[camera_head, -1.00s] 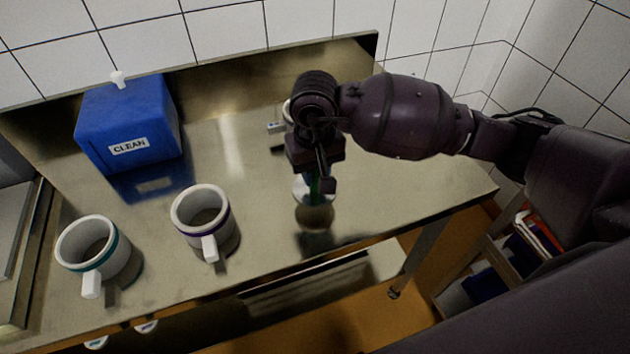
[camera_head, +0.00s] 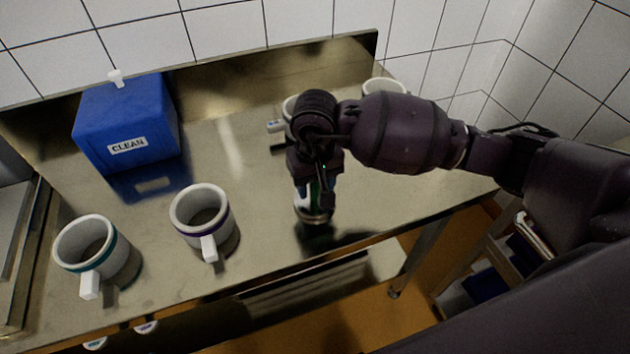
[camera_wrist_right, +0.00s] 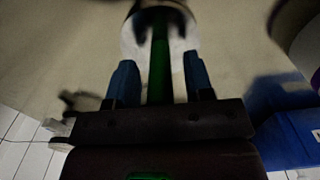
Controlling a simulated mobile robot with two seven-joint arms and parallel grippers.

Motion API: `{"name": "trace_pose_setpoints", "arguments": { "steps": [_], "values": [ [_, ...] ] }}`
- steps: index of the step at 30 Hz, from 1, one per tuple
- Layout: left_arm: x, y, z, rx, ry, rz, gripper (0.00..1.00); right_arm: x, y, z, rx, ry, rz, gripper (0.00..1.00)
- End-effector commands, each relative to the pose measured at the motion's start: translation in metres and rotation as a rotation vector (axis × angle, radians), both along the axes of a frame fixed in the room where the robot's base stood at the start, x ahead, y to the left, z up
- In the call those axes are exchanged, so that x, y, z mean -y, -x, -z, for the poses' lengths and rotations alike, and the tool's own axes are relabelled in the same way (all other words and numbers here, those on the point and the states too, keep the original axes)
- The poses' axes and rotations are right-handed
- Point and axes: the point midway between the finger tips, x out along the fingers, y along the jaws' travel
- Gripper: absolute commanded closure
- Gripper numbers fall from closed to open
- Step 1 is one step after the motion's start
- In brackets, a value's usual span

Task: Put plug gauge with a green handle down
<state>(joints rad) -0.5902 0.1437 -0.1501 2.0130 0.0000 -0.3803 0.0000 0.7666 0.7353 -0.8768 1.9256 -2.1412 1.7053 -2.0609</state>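The plug gauge has a green handle (camera_wrist_right: 159,72) and a pale metal end. In the head view its metal end (camera_head: 311,214) is low over the steel table, seemingly resting on it, with a dark reflection below. My right gripper (camera_head: 316,188) is directly above it and hides most of the handle. In the right wrist view the blue fingers of this gripper (camera_wrist_right: 160,80) stand on both sides of the handle. A narrow gap shows on each side, so it looks open around the handle. My left gripper is in neither view.
Further pale round pieces stand partly hidden behind my right arm, one at the back right (camera_head: 383,86). Bare table surrounds the gauge.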

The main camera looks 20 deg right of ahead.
Motion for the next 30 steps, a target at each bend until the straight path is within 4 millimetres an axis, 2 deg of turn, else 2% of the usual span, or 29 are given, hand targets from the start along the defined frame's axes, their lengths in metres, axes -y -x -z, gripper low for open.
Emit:
{"name": "trace_pose_setpoints", "arguments": {
  "steps": [8,21,25,30],
  "values": [
    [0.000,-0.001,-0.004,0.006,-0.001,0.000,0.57,0.000,-0.001,-0.010,0.004,0.000,0.000,0.52],
    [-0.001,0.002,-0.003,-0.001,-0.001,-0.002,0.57,0.000,-0.001,-0.089,0.003,0.001,-0.001,0.52],
    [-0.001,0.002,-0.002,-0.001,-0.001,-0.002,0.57,0.000,-0.001,-0.107,0.003,0.000,-0.001,0.52],
    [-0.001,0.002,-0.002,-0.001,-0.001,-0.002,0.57,0.000,0.000,-0.120,0.001,0.000,0.000,0.52]
  ]
}}
